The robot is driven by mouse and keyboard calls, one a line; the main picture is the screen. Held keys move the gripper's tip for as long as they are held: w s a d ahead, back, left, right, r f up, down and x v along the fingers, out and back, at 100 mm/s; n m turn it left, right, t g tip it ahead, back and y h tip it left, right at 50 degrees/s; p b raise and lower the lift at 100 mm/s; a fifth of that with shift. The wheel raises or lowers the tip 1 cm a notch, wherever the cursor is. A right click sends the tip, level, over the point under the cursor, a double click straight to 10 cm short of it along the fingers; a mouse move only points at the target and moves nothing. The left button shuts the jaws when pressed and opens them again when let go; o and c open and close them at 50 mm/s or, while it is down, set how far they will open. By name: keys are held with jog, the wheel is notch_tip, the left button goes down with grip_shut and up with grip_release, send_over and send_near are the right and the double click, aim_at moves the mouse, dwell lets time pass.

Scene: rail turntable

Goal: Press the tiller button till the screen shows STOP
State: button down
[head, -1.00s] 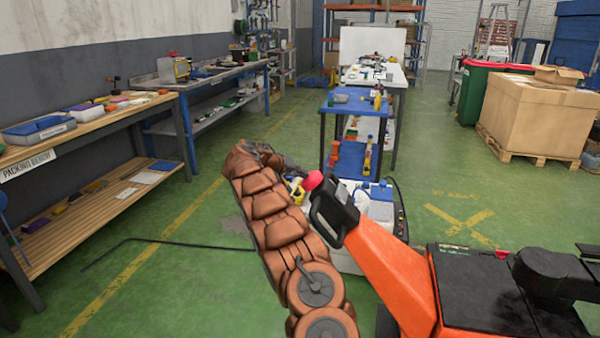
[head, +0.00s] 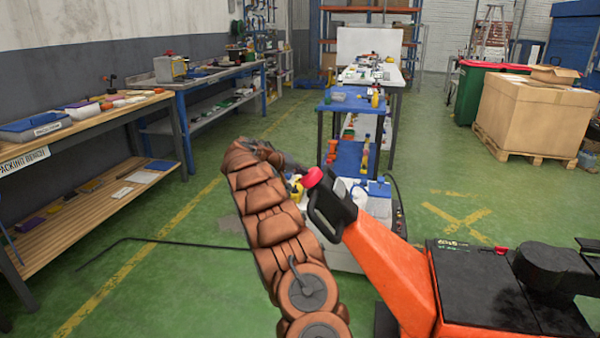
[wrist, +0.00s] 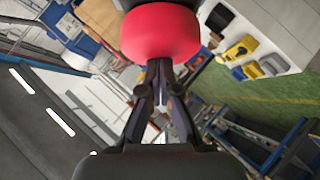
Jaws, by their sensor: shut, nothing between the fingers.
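The orange tiller (head: 385,262) rises from the orange and black truck body at the lower right of the head view. Its black handle loop (head: 330,208) is at the top, and the red button (head: 312,177) sits on the handle's upper left end. In the wrist view the red button (wrist: 160,34) is large at the top centre. My gripper (wrist: 160,66) is shut and empty, its tips at the button's lower edge in that picture; I cannot tell whether they touch. I cannot make out a readable screen.
A white machine (head: 345,255) stands behind the tiller. A blue cart (head: 352,105) is beyond it, a packing bench (head: 90,117) at the left. A cardboard box (head: 530,115) stands on a pallet at the right.

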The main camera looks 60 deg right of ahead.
jog(key=shift+s+d+f+g, duration=0.2)
jog(key=shift+s+f+g, duration=0.1)
jog(key=shift+s+f, duration=0.4)
jog(key=w+a+r, duration=0.6)
jog(key=a+r, duration=0.3)
jog(key=shift+a+r, duration=0.25)
jog(key=shift+a, duration=0.1)
